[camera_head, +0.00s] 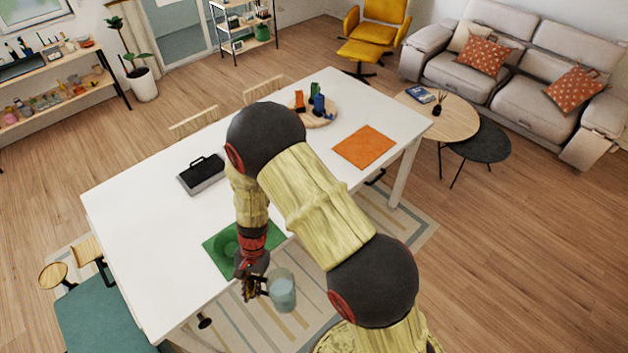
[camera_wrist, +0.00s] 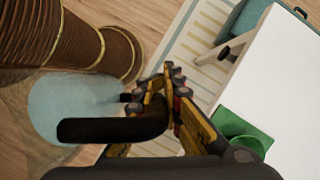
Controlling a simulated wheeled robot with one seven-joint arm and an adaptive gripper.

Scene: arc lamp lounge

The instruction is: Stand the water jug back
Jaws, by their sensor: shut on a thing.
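The water jug (camera_head: 282,292) is pale blue and translucent. It hangs in the air just off the table's near edge, over the striped rug, and looks roughly upright. My gripper (camera_head: 253,287) is shut on it at its left side. In the wrist view the jug (camera_wrist: 70,108) shows its round body and a dark handle, with my gripper's yellow and black fingers (camera_wrist: 160,92) closed at the handle. The exact contact is partly hidden. A green mat (camera_head: 212,243) with a green bowl (camera_wrist: 232,122) lies on the white table, beside the jug.
The white table (camera_head: 130,215) has a dark case (camera_head: 202,174), an orange mat (camera_head: 364,147) and a round board with colored items (camera_head: 320,118). A teal bench (camera_head: 95,318) stands at lower left. The table's left part is clear. My arm hides some of the middle.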

